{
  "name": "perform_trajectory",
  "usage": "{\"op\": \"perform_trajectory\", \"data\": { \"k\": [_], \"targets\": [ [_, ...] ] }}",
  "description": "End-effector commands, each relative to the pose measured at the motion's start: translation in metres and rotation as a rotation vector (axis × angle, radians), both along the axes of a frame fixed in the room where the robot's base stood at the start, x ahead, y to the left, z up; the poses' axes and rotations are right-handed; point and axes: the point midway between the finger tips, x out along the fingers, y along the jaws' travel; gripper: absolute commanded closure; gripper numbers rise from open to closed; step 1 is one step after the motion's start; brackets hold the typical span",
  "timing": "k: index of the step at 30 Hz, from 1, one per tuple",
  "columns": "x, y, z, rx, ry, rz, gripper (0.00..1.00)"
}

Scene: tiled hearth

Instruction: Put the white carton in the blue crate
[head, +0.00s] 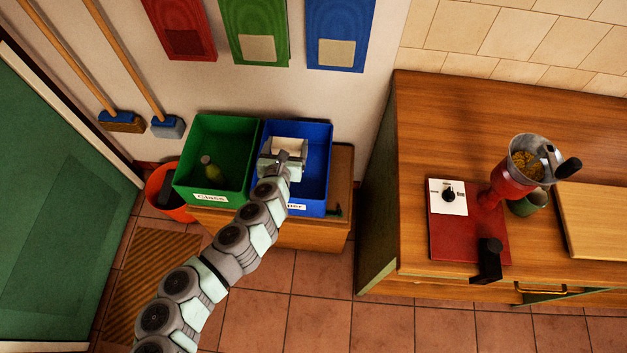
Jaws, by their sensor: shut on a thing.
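The blue crate (321,134) stands on a low wooden stand, with a white label partly covered by my arm; the letters "per" show. The white carton (290,145) is in the head view over the left part of the crate's opening. My gripper (283,160) is shut on the carton from the near side. The carton appears within the crate's outline, but I cannot tell how far it is above the crate floor. My arm hides part of the crate's near wall and the carton's near side.
A green crate (183,150) labelled "Glass" adjoins on the left, holding a green bottle (211,170). A red-orange bin (163,190) stands farther left. A wooden counter (440,110) on the right carries a red grinder (505,185) and a red board (470,235).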

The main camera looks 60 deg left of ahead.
Motion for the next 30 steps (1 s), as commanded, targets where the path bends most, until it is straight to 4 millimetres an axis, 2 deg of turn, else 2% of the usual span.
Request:
{"op": "perform_trajectory", "data": {
  "k": [18,21,30],
  "targets": [
    [-0.005,0.006,-0.138,-0.005,-0.001,0.014,0.78],
    [-0.004,0.004,-0.153,-0.003,-0.002,0.009,0.78],
    [-0.004,0.005,-0.176,-0.002,-0.001,0.01,0.78]
  ]
}}
